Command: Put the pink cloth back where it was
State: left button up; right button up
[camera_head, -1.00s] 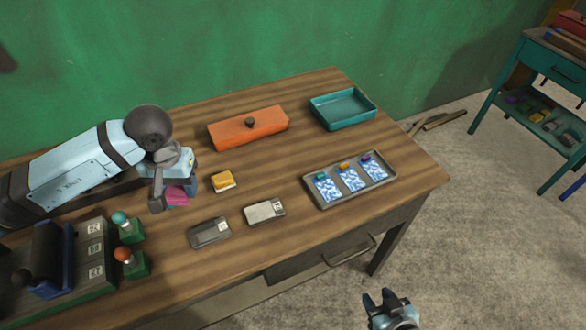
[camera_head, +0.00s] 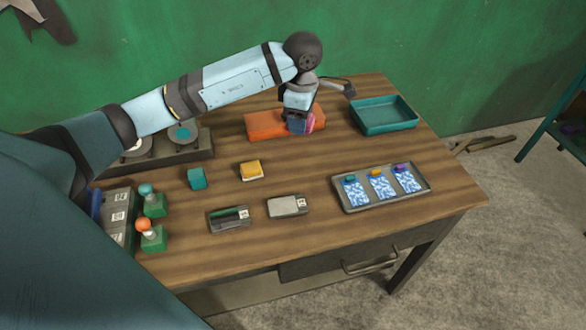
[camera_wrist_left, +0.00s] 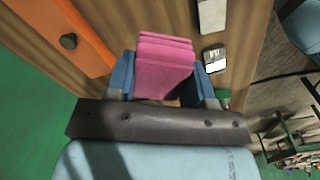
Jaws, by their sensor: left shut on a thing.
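The pink cloth (camera_head: 310,123) is folded into a thick stack. It fills the gap between the fingers in the left wrist view (camera_wrist_left: 163,65). My left gripper (camera_head: 299,124) is shut on it and holds it over or just in front of the orange lidded box (camera_head: 265,124); the exact height is hard to tell. In the head view the gripper hides most of the cloth and part of the box. My right gripper is not in view.
A teal tray (camera_head: 384,128) stands empty at the back right. A grey tray (camera_head: 350,209) holds patterned packets at the front right. A yellow-and-white block (camera_head: 251,170), a teal block (camera_head: 197,178) and two small tins (camera_head: 288,206) (camera_head: 229,226) lie mid-table. Bare wood lies between them.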

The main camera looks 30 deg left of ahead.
aim_at(292, 166)
pick_arm(q)
jog(key=w+a+n+b, duration=0.1)
jog(key=w+a+n, duration=0.25)
jog(key=n, duration=0.75)
jog(key=f, duration=1.2)
jog(key=a+f+p, duration=0.1)
jog(key=f, duration=0.6)
jog(key=shift+s, duration=0.35)
jog(key=shift+r, duration=0.1)
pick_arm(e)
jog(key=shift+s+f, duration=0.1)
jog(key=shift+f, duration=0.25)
pick_arm(q)
jog(key=shift+d+f, duration=0.1)
jog(key=shift+f, duration=0.15)
jog(key=o, duration=0.9)
jog(key=shift+c, duration=0.2)
jog(key=shift+r, duration=0.15)
